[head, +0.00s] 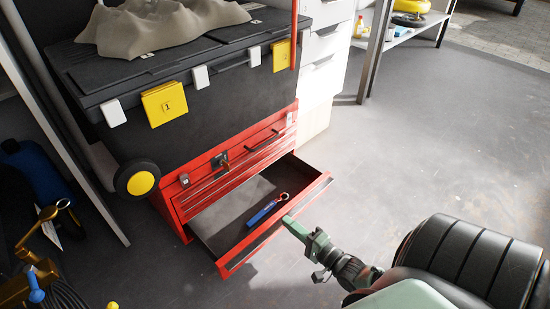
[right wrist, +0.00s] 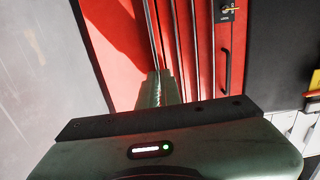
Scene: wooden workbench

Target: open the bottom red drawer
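The red tool chest (head: 236,171) stands under a black storage box. Its bottom drawer (head: 270,237) is pulled well out and shows a grey inside. A blue-handled tool (head: 267,211) with a ring end lies in the drawer. My right gripper (head: 290,224) is at the drawer's front edge, right of its middle. In the right wrist view the gripper's fingers (right wrist: 158,88) look closed together and point at the red front with its metal strips. I cannot tell whether they pinch the drawer's lip. My left gripper is not in view.
The black box (head: 215,105) with yellow latches sits on the chest, with a wheel (head: 138,180) at its left. White drawers (head: 325,45) stand behind. Metal shelf posts flank the bench area. The floor (head: 440,130) to the right is clear.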

